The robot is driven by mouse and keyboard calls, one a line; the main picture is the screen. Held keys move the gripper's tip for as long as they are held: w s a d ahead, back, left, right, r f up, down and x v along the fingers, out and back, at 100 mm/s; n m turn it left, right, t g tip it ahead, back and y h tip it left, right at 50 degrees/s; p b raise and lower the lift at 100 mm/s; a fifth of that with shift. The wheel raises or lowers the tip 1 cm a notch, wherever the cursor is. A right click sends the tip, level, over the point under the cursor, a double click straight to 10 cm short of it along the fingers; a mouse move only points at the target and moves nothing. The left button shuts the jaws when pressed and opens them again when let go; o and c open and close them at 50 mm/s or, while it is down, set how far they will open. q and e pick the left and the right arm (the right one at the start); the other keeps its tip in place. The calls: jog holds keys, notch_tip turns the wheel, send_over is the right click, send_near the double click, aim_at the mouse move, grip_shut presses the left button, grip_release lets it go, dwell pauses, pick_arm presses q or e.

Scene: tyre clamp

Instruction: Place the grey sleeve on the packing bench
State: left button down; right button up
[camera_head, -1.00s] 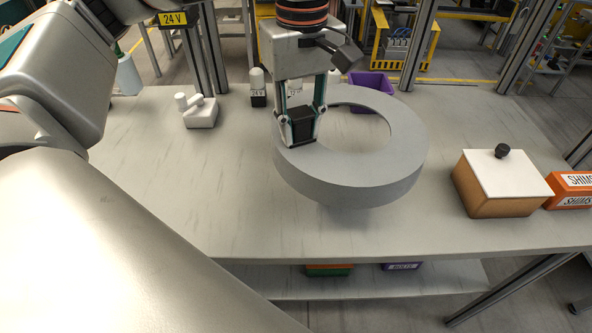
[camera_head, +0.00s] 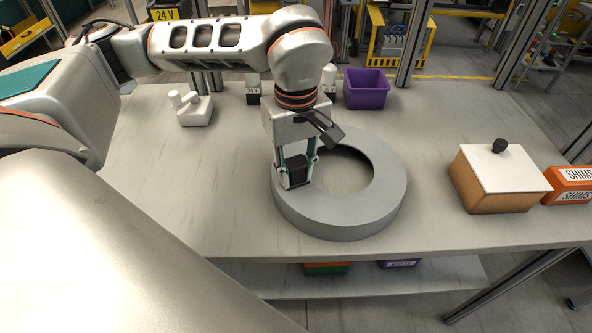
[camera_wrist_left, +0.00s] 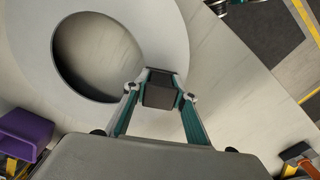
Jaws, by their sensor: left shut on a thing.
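The grey sleeve (camera_head: 345,218) is a wide, thick ring at the middle of the packing bench (camera_head: 160,215). It lies flat and looks to be on the bench top or very close to it. My left gripper (camera_head: 297,178) is shut on the left part of the ring's wall. In the left wrist view the gripper (camera_wrist_left: 160,92) grips the rim beside the round hole, and the sleeve (camera_wrist_left: 130,30) fills the upper left. The ring's underside is hidden. My right gripper is not in view.
A brown box with a white lid (camera_head: 500,180) and an orange SHIMS box (camera_head: 570,186) stand at the right. A purple bin (camera_head: 367,90) and small bottles stand at the back. A white fixture (camera_head: 193,108) is at back left. The front left of the bench is clear.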

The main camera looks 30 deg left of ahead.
pick_arm(q)
jog(key=c, duration=1.6)
grip_release()
jog(key=shift+f, duration=0.1)
jog(key=shift+c, duration=0.2)
notch_tip(320, 180, up, 12)
jog(key=shift+r+p, duration=0.15)
jog(key=shift+p, duration=0.25)
